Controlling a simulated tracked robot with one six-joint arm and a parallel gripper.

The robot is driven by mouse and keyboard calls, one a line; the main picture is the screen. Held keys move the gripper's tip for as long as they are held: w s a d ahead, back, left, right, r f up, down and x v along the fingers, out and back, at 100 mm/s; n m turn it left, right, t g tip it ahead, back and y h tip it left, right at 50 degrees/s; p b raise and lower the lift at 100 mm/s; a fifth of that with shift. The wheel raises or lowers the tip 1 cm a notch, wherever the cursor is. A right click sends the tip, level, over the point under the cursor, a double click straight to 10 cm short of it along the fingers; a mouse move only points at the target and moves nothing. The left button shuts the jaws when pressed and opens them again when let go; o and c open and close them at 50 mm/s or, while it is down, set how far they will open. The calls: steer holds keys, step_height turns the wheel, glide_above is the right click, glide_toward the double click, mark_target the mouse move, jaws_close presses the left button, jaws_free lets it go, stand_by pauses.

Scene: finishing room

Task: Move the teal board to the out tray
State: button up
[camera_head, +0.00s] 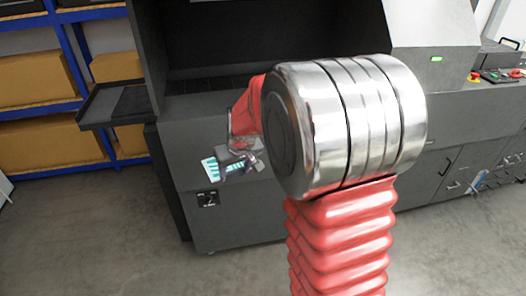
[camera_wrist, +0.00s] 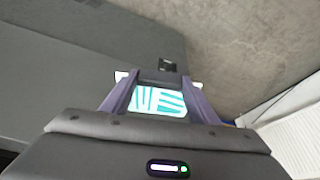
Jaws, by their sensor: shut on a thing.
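The teal board (camera_head: 211,168) is white with teal stripes and shows beside my gripper (camera_head: 243,162) in the head view, in front of the dark machine. In the wrist view the teal board (camera_wrist: 158,101) sits between the two fingers of my gripper (camera_wrist: 157,92), which are shut on it. The board is held in the air, away from the floor. My arm hides part of the machine front behind it. A dark shelf-like tray (camera_head: 115,105) juts from the machine's left side and looks empty; I cannot tell whether it is the out tray.
The large dark machine (camera_head: 235,215) fills the middle. A blue rack (camera_head: 78,55) with cardboard boxes (camera_head: 45,140) stands at the left. Grey cabinets (camera_head: 465,165) with a control panel (camera_head: 497,76) stand at the right. The concrete floor (camera_head: 90,240) at the lower left is clear.

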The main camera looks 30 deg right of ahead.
steer(key=a+f, duration=0.4)
steer(key=a, duration=0.7)
steer(key=shift+n, duration=0.3)
steer(key=shift+f, duration=0.1)
